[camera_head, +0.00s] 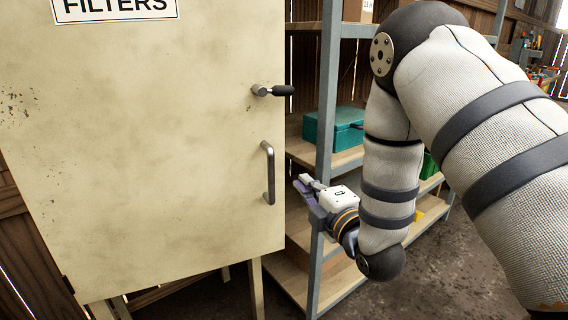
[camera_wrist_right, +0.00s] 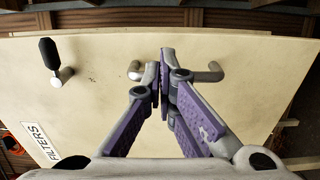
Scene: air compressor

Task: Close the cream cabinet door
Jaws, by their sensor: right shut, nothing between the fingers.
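The cream cabinet door (camera_head: 170,150) fills the left of the head view, with a FILTERS sign (camera_head: 115,8) at its top. A black-knobbed latch (camera_head: 272,91) and a grey bar handle (camera_head: 268,172) sit near its right edge. Whether a gap stands between door and cabinet I cannot tell. My right gripper (camera_head: 305,188) is shut and empty, to the right of the handle. In the right wrist view its fingertips (camera_wrist_right: 161,72) overlap the middle of the handle (camera_wrist_right: 211,74); contact is unclear. The latch (camera_wrist_right: 54,66) is at left there. My left gripper is not in view.
A metal-framed shelf (camera_head: 327,95) with wooden boards stands right of the cabinet, close behind my right gripper. A teal box (camera_head: 333,128) sits on it. My right arm crosses the right side of the view. Open floor (camera_head: 420,285) lies at lower right.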

